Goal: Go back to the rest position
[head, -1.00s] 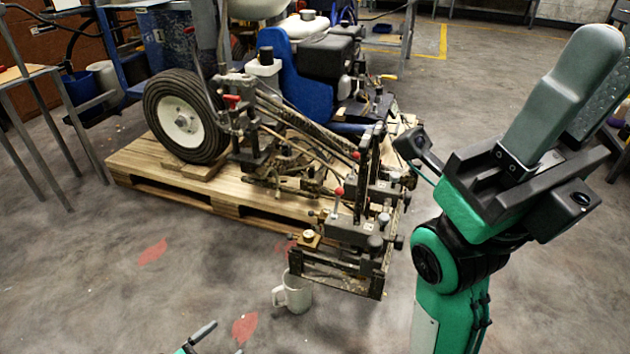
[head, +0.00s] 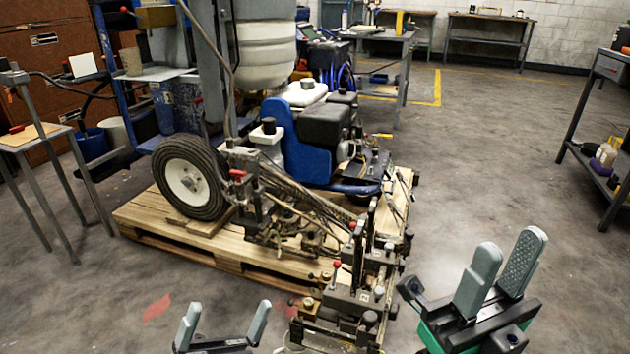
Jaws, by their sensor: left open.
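My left gripper (head: 224,322) is at the bottom edge, left of centre. Its two grey fingers point up and stand wide apart, with nothing between them. My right gripper (head: 508,262) is at the lower right, in front of bare floor. Its two grey fingers point up with a gap between them, and I see nothing held. The line striper (head: 325,135) stands on a wooden pallet (head: 180,235) beyond both grippers. A pale edge of the white mug (head: 288,349) shows at the bottom, mostly cut off by the frame.
The striper's front frame (head: 345,300) reaches down between my grippers. A metal stand (head: 35,140) is at the left, a dark shelf (head: 598,165) at the right, and workbenches (head: 490,28) at the back. The floor right of the pallet is clear.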

